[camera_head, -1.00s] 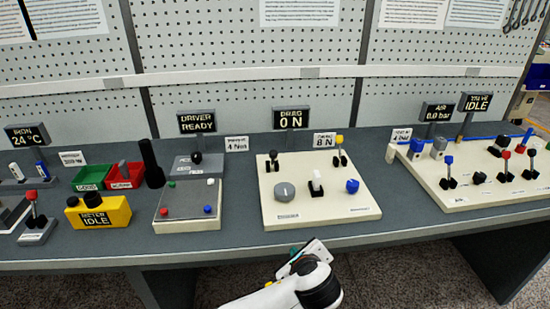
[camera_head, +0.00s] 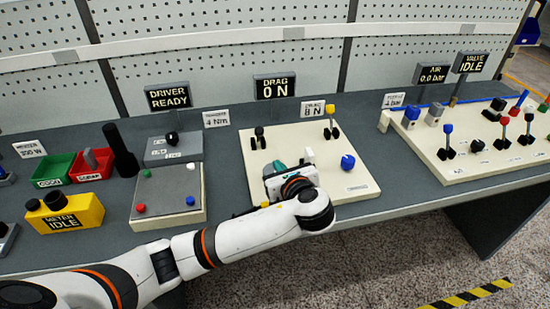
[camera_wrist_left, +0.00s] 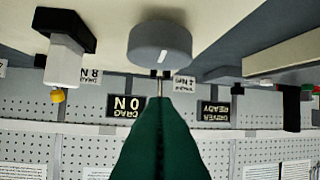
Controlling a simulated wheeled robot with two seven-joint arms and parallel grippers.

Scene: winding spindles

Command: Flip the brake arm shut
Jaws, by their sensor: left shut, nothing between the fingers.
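The drag panel (camera_head: 262,140) is a cream board on the bench. A yellow-tipped lever (camera_head: 331,120) and a black lever (camera_head: 259,137) stand at the back. I cannot tell from labels which is the brake arm. My left gripper (camera_head: 280,168) is low over the panel, shut and empty, left of the white lever. Its green fingers (camera_wrist_left: 160,105) point toward the grey knob (camera_wrist_left: 160,42), which my gripper hides in the head view. My right gripper is not in view.
A blue knob (camera_head: 348,162) sits at the panel's right. The driver box (camera_head: 168,190) stands to the left, with the yellow meter (camera_head: 65,214) beyond it. The air valve board (camera_head: 470,150) is at the right. Bare bench lies between the boards.

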